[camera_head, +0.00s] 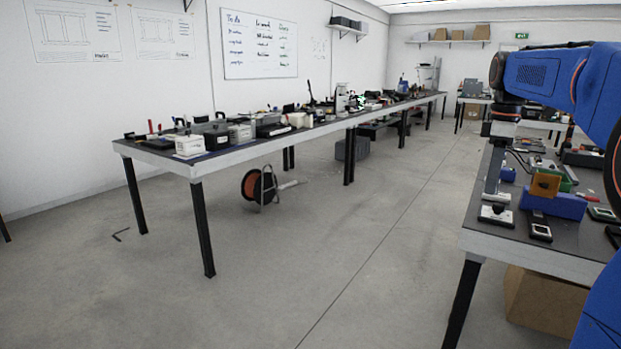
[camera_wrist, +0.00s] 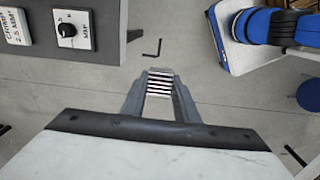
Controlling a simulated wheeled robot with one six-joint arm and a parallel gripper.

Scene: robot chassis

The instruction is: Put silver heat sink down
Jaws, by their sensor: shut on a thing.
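The silver heat sink (camera_wrist: 160,83) shows its pale fins with dark gaps in the wrist view. It sits between the two grey fingers of my gripper (camera_wrist: 159,90), which are shut on it. In the wrist view it appears over bare floor, to the right of the table edge. In the head view my gripper (camera_head: 494,190) hangs near the front left edge of the right workbench (camera_head: 480,241). I cannot make out the heat sink clearly there.
In the head view, a blue block (camera_head: 553,204) and a black-screened device (camera_head: 539,229) crowd the bench. A cardboard box (camera_head: 545,302) stands below.

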